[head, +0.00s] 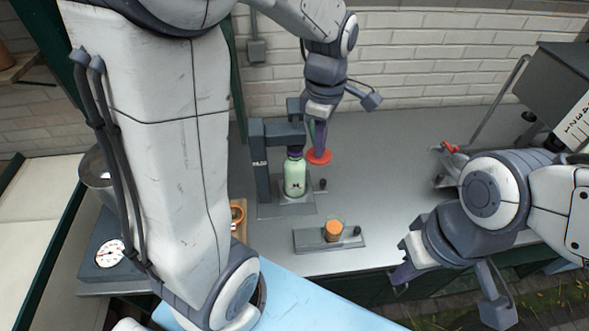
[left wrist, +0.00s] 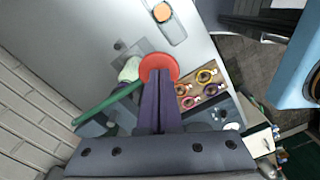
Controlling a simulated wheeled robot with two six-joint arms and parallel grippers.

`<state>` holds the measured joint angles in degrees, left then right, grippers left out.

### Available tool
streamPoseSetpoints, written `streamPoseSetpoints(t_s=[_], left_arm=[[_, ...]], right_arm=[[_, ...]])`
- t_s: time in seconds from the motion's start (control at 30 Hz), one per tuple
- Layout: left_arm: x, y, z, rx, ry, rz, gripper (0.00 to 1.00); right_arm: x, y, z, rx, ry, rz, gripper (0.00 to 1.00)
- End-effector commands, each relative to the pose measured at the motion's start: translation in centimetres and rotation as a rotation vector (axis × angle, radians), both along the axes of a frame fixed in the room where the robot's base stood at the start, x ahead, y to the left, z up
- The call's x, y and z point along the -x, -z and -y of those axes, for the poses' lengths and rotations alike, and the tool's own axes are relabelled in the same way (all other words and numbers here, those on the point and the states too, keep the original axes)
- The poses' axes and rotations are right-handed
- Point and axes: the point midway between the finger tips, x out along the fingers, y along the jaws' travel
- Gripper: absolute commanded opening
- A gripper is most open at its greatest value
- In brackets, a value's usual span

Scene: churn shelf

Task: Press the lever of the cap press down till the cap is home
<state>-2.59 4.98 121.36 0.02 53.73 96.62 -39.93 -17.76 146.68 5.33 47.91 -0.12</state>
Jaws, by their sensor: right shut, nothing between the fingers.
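The cap press (head: 262,165) stands on the grey bench, dark grey with an upright column. A pale green bottle (head: 296,178) stands upright in it; its top is dark and partly covered by the press head. The lever is a green bar (left wrist: 105,108) ending in a round red knob (head: 319,157), which also shows in the left wrist view (left wrist: 158,64). My left gripper (head: 319,148) points down with its fingers together, tips at the red knob; I cannot tell whether they touch. My right gripper (head: 398,276) is shut and empty, off at the bench's front edge.
A small tray (head: 305,241) with an orange piece (head: 334,230) lies in front of the press. A scale with a dial (head: 108,254) stands at left. A grey machine (head: 555,85) stands at right.

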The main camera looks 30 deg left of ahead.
Motion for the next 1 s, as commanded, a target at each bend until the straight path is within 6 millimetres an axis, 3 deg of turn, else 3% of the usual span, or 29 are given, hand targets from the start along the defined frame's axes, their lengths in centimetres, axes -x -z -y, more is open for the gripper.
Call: streamPoseSetpoints(t_s=[0.17,0.7,1.0], left_arm=[[0.0,-0.6,0.0,0.0,0.0,0.001,0.0],[0.0,-6.0,0.0,0.0,0.0,0.002,0.0],[0.0,-6.0,0.0,0.0,0.0,0.001,0.0]], right_arm=[[0.0,-0.6,0.0,0.0,0.0,0.0,0.0],[0.0,-5.7,0.0,0.0,0.0,0.0,0.0],[0.0,-5.7,0.0,0.0,0.0,0.0,0.0]])
